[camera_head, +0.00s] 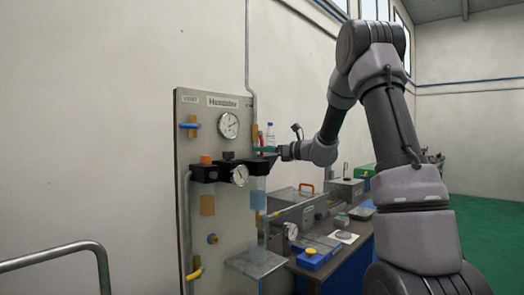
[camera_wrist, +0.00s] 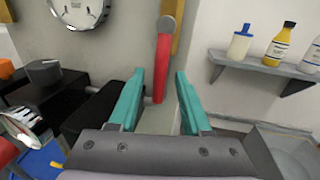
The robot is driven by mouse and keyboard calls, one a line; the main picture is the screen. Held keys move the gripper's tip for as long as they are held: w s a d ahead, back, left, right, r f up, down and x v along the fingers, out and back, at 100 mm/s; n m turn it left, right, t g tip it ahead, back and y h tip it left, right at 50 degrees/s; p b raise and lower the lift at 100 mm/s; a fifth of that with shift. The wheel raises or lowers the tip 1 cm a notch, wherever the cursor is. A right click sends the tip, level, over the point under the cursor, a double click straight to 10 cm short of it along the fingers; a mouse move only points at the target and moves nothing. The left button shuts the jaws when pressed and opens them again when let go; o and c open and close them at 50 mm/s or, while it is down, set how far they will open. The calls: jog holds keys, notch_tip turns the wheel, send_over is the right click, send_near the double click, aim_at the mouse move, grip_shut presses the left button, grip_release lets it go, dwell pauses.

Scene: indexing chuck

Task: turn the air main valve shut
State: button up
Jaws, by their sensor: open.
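The air main valve appears to be the red lever (camera_wrist: 163,65) in the wrist view. It hangs down from a round grey pivot (camera_wrist: 168,24) in front of a yellow body (camera_wrist: 176,40) on the grey panel. My gripper (camera_wrist: 160,78) is open, with one teal finger to the left of the lever and one to the right. The lever shows between them, and I see no clear contact. In the head view my gripper (camera_head: 266,150) is at the panel's right edge, where the lever is small and partly hidden.
The panel (camera_head: 220,255) carries a dial gauge (camera_head: 229,125), a blue-handled valve (camera_head: 189,126) and a black block (camera_head: 207,173) with knobs, close left of my gripper. A shelf (camera_wrist: 262,70) with bottles is on the right. A workbench (camera_head: 350,258) with equipment stands beside the panel.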

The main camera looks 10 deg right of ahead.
jog(key=shift+w+a, duration=0.2)
jog(key=shift+a, duration=0.05)
grip_shut()
dwell(1.4)
